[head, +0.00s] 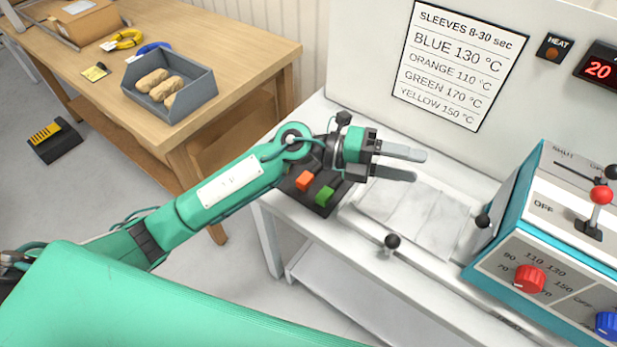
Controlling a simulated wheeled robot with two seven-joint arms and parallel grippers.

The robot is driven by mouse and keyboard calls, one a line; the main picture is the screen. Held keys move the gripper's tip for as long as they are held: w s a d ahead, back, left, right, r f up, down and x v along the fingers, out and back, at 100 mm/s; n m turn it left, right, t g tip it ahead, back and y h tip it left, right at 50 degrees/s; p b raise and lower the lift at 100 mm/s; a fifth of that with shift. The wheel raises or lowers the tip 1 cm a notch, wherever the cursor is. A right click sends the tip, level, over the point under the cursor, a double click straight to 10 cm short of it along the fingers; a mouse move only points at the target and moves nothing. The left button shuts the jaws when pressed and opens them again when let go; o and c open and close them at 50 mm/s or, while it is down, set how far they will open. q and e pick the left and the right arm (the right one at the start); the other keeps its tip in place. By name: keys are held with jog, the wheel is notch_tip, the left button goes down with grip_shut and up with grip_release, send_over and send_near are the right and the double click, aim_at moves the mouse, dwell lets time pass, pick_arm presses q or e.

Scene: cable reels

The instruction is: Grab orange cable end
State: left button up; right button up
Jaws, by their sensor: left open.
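My left gripper (419,166) reaches in from the left over the white bench. Its two grey fingers are apart with nothing between them, and they point right. A small orange piece (305,180) sits on a dark holder (291,192) below and left of the gripper, partly behind my wrist. A green piece (325,195) is beside it. I cannot tell whether the orange piece is a cable end. No orange cable is clearly in view. My right gripper is not in view.
A teal and white machine (545,245) with knobs and levers stands at the right. A pale sheet-like surface (420,215) lies below the gripper. The wooden table (215,40) carries a grey bin (195,92), a yellow coil (126,39) and a blue coil (153,48). A temperature sign (458,65) hangs behind.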

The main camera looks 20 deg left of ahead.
pick_arm(q)
notch_tip(320, 180, down, 5)
jog(key=a+m+g+y, duration=0.2)
jog(key=m+y, duration=0.1)
jog(key=y, duration=0.2)
jog(key=n+t+y+p, duration=0.1)
jog(key=t+y+p, duration=0.1)
jog(key=y, duration=1.1)
send_over(308, 174)
jog(key=s, duration=0.1)
jog(key=f, duration=1.2)
jog(key=shift+s+a, duration=0.15)
jog(key=shift+a, duration=0.25)
jog(key=shift+d+f+p, duration=0.15)
jog(key=shift+f+p, duration=0.3)
jog(key=shift+p, duration=0.05)
jog(key=f, duration=0.1)
jog(key=f+p, duration=0.1)
jog(key=w+f, duration=0.1)
jog(key=shift+d+f+p, duration=0.25)
jog(key=shift+p, duration=0.05)
jog(key=shift+f, duration=0.55)
jog(key=c, duration=1.1)
jog(key=shift+r, duration=0.1)
